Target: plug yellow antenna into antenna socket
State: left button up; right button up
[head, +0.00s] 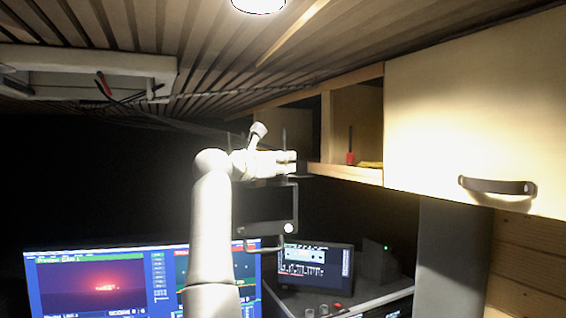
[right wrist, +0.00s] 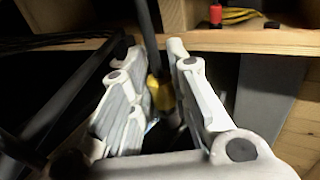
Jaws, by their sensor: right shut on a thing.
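My right gripper (head: 291,162) is raised in front of the open shelf, near its left end. In the right wrist view its two pale fingers (right wrist: 172,85) are shut on the yellow antenna (right wrist: 160,93). The antenna has a yellow base between the fingers and a dark rod rising past the shelf edge. In the head view a thin dark rod (head: 284,137) stands up at the fingertips; the yellow base is hidden there. I cannot make out the antenna socket in either view. My left gripper is not in view.
A wooden shelf (head: 343,174) holds a red-based antenna (head: 350,157) and a yellow cable (right wrist: 240,15). A closed cabinet door (head: 470,110) is at right. Below are a large monitor (head: 95,285) and a smaller screen (head: 315,270). Cables (head: 104,86) hang from a ceiling frame (head: 130,65).

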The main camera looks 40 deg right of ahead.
jog(key=shift+f, duration=0.25)
jog(key=o, duration=0.9)
jog(key=shift+o, duration=0.2)
jog(key=v, duration=1.2)
jog(key=shift+f, duration=0.1)
